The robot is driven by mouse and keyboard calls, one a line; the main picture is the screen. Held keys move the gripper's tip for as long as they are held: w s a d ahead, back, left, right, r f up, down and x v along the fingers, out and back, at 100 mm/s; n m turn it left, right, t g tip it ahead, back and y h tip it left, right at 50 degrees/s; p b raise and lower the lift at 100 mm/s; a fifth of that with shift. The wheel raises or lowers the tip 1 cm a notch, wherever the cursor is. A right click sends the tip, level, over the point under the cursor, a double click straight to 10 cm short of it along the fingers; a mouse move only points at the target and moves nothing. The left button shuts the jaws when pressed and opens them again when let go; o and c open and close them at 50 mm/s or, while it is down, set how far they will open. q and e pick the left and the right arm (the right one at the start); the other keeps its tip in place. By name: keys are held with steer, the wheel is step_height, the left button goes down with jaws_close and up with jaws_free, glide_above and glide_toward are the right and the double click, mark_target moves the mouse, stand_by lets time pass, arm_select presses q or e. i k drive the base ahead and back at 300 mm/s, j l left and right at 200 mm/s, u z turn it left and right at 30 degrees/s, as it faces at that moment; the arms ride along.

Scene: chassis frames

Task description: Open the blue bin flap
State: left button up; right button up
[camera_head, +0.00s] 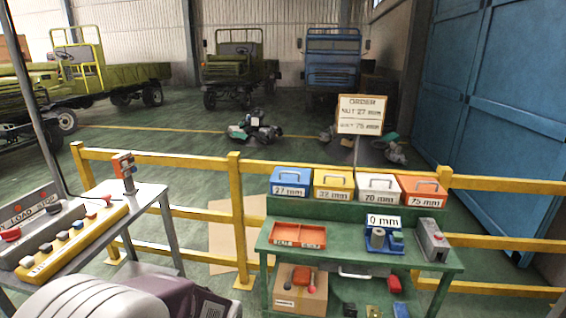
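The blue bin (290,177) stands at the left end of a row of bins on the raised back shelf of a green workbench. Its front label reads 27 mm. Its top flap looks closed, with a handle on it. Neither of my grippers is in view.
Beside the blue bin stand a yellow bin (333,181), a white bin (377,184) and an orange bin (423,187). The green bench (347,256) holds an orange tray (298,235), a blue fixture (382,241) and a grey box (432,241). A yellow railing (237,213) runs behind. A control table stands left.

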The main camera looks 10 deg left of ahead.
mark_target(289, 176)
steer(key=i+j, duration=0.25)
steer(key=i+j+z, duration=0.1)
steer(key=j, duration=0.35)
steer(key=i+j+z, duration=0.1)
steer(key=i+j, duration=0.45)
steer(key=j, duration=0.2)
steer(key=i+j+z, duration=0.1)
steer(key=j, duration=0.3)
steer(key=i+j, duration=0.3)
steer(key=i+j+z, duration=0.15)
steer(key=j, duration=0.35)
steer(key=i+j, duration=0.2)
steer(key=j, duration=0.2)
steer(key=i+j+z, duration=0.2)
steer(key=i+j, duration=0.35)
